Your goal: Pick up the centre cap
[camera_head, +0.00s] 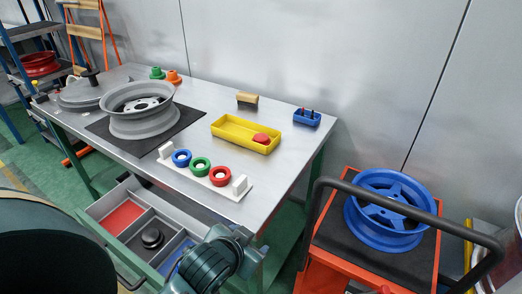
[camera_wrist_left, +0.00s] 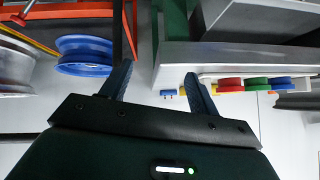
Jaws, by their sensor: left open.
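A black round cap-like piece (camera_head: 152,238) with a raised middle lies in the middle compartment of the open grey drawer (camera_head: 91,212). A red round piece (camera_head: 261,139) sits at the right end of the yellow tray (camera_head: 228,137); I cannot tell for sure which one is the centre cap. My left gripper (camera_wrist_left: 159,70) is open in the left wrist view, with nothing between its fingers. A dark jointed part of my arm shows at the bottom middle of the head view, right of the drawer; no fingertips show there. My right gripper is not visible.
A grey wheel (camera_head: 138,106) lies on a black mat. Blue, green and red rings (camera_head: 200,166) stand on a white holder near the table's front edge. A small blue bin (camera_head: 307,117) stands at the back. A blue wheel (camera_head: 391,210) rests on an orange cart with a black handle.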

